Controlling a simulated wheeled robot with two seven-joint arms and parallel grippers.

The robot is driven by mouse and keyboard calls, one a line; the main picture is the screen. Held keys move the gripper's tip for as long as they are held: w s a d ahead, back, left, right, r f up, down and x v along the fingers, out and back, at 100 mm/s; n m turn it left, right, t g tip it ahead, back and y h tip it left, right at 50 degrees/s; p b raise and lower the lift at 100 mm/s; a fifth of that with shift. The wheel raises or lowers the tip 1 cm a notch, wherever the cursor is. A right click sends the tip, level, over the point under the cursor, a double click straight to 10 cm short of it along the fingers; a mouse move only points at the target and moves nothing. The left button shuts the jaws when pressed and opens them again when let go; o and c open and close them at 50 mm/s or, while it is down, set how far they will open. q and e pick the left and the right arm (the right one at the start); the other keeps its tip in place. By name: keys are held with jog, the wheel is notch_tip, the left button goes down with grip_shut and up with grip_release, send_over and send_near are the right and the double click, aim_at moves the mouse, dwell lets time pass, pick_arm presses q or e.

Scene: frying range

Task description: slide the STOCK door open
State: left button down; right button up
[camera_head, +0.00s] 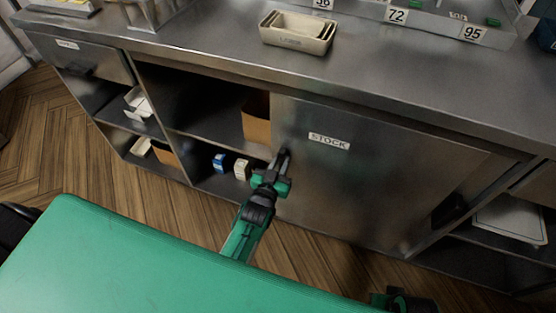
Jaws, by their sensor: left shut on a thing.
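The STOCK door (350,190) is a grey metal panel in the front of the counter, with a white STOCK label (329,141) near its top. The cabinet opening to its left is uncovered and shows shelves inside. My left gripper (284,158) is at the door's left edge, around mid-height, shut on the door's handle. The handle is mostly hidden by the fingers. A green and black part of mine shows at the bottom edge; no right gripper fingers can be seen.
The open shelves hold a cardboard box (257,119), a blue carton (219,163) and a pale carton (241,169). Stacked beige trays (298,34) stand on the steel countertop (200,35). A pale flat board (510,218) lies in the right-hand opening. Wooden floor (140,195) lies before the counter.

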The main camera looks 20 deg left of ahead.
pick_arm(q)
jog(key=c, duration=1.3)
grip_release()
jog(key=s, duration=1.3)
jog(key=shift+s+a+p, duration=0.25)
jog(key=shift+s+p, duration=0.05)
jog(key=shift+s, duration=0.1)
pick_arm(e)
jog(key=shift+w+f, duration=0.25)
jog(key=shift+f, duration=0.3)
jog(key=shift+s+f, duration=0.15)
jog(key=shift+s, duration=0.35)
